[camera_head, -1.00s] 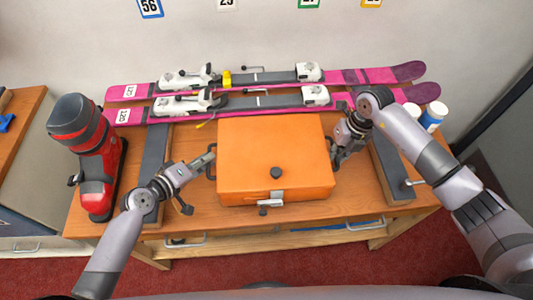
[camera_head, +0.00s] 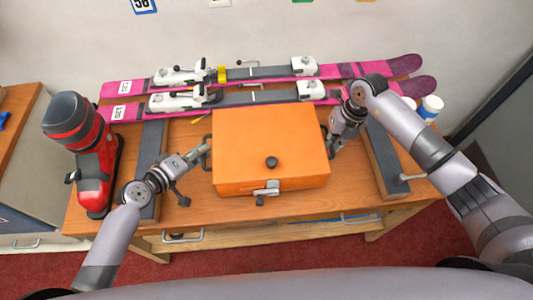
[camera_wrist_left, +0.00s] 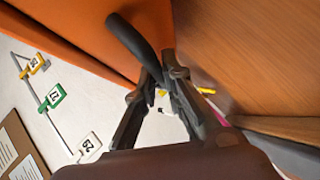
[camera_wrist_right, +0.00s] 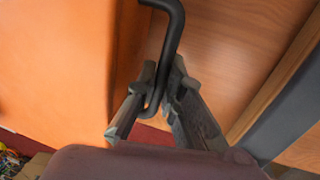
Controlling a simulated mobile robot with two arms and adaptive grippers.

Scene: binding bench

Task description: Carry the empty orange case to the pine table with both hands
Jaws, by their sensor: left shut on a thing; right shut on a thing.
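The closed orange case (camera_head: 240,150) is at the middle of the wooden bench (camera_head: 345,207), with a black knob on its lid and a latch at the front. I cannot tell whether it touches the bench top. My left gripper (camera_head: 206,150) is shut on the black handle on the case's left side; the left wrist view shows this handle (camera_wrist_left: 133,42) between the fingers. My right gripper (camera_head: 333,143) is shut on the right side handle; the right wrist view shows that handle (camera_wrist_right: 174,35) between the fingers. The inside of the case is hidden.
Pink skis (camera_head: 130,90) with white bindings lie behind the case. A red and black ski boot (camera_head: 92,165) stands at the left. Grey padded rails (camera_head: 386,165) flank the case, and white tubs (camera_head: 430,106) stand at the right. Another wooden-topped bench (camera_head: 22,105) is at the left edge.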

